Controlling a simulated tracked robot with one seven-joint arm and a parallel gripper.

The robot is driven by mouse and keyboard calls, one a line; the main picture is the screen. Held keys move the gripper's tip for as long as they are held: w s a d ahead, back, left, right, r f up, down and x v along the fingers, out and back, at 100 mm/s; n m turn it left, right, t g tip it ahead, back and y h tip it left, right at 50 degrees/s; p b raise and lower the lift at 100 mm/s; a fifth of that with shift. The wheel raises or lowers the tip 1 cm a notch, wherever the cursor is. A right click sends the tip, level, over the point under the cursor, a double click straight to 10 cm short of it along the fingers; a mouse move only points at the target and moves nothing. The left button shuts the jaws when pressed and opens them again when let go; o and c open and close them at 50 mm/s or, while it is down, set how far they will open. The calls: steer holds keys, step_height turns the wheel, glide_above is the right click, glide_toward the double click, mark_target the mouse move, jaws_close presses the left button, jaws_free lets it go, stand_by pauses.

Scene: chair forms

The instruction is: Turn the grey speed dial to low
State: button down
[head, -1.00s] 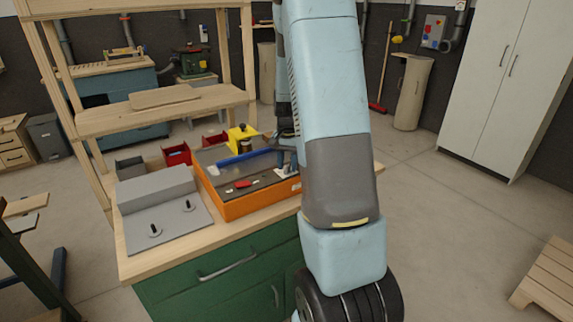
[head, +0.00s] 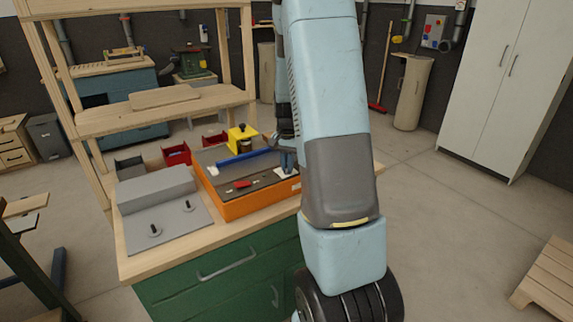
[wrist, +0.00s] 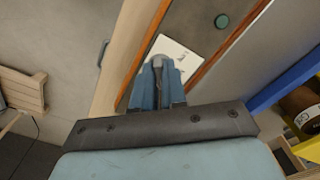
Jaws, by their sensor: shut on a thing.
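The grey speed dial (wrist: 158,63) shows only in part in the wrist view, between the blue fingers of my gripper (wrist: 160,85). My gripper is shut on it. The dial stands on a white plate (wrist: 181,56) on the machine's top; dial markings are not readable. In the head view my gripper (head: 288,162) is low over the right end of the orange machine (head: 240,207), at its white plate (head: 285,174). My arm hides part of that end, and the dial cannot be made out there.
A blue bar (head: 245,158), a yellow block (head: 242,136) and a red part (head: 242,184) are on the machine. A grey two-knob unit (head: 157,190) stands to its left. Red bins (head: 177,153) and shelf posts are behind. A green round button (wrist: 222,21) lies beyond the plate.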

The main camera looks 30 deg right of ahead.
steer(key=shift+n, duration=0.3)
steer(key=n, duration=0.3)
steer(key=shift+n, duration=0.3)
steer(key=n, duration=0.5)
steer(key=shift+n, duration=0.3)
steer(key=n, duration=1)
steer(key=shift+w, duration=0.1)
steer(key=shift+r, duration=0.1)
steer(key=c, duration=1.2)
jaws_free()
